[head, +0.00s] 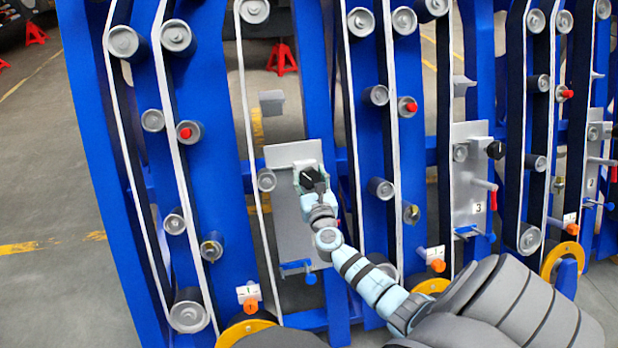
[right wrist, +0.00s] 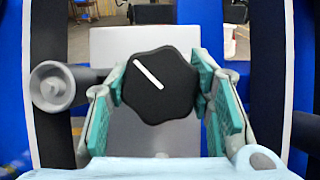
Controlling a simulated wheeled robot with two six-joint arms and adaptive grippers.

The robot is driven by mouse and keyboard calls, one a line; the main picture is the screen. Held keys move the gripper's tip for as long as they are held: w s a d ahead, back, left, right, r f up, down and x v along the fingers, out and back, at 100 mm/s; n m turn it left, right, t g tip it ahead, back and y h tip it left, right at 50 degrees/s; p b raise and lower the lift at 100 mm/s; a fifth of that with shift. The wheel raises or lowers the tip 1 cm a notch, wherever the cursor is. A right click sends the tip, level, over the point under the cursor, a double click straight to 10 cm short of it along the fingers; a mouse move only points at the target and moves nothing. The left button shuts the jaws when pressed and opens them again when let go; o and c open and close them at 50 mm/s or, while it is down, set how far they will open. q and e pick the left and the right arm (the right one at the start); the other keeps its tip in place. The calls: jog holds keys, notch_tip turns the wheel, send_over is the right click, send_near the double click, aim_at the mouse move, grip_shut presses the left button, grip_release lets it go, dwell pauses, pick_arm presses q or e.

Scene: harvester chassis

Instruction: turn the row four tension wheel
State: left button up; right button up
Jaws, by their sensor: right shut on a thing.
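The tension wheel (right wrist: 160,86) is a black lobed knob with a white line, seen in the right wrist view. Its line slants from upper left to lower right. My right gripper (right wrist: 160,92) is shut on it, with teal finger pads on its left and right sides. In the head view my right gripper (head: 313,180) is at the upper part of a grey plate (head: 293,230) and largely hides the wheel. No row number can be read on this plate. My left gripper is not in view.
The neighbouring grey plate (head: 472,190) to the right is marked 3 and has its own black knob (head: 495,150). Blue uprights, belts and grey rollers (head: 267,180) stand close on both sides. A blue-handled lever (head: 298,266) sits below the wheel. Open floor lies left.

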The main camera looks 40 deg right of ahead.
jog(key=m+g+h, duration=0.1)
jog(key=m, duration=0.3)
jog(key=shift+h, duration=0.4)
jog(key=m+g, duration=0.1)
jog(key=m, duration=0.1)
jog(key=m+g+h, duration=0.1)
jog(key=m, duration=0.1)
jog(key=shift+m+g, duration=0.3)
jog(key=shift+m, duration=0.1)
jog(key=m+g+p, duration=0.1)
jog(key=m, duration=0.2)
jog(key=shift+g+h, duration=0.4)
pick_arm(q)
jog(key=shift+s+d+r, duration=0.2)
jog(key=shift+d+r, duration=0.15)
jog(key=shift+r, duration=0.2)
pick_arm(e)
jog(key=shift+m+g, duration=0.3)
jog(key=shift+m, duration=0.5)
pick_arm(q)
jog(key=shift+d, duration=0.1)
pick_arm(e)
jog(key=o, duration=1.2)
jog(key=shift+c, duration=0.2)
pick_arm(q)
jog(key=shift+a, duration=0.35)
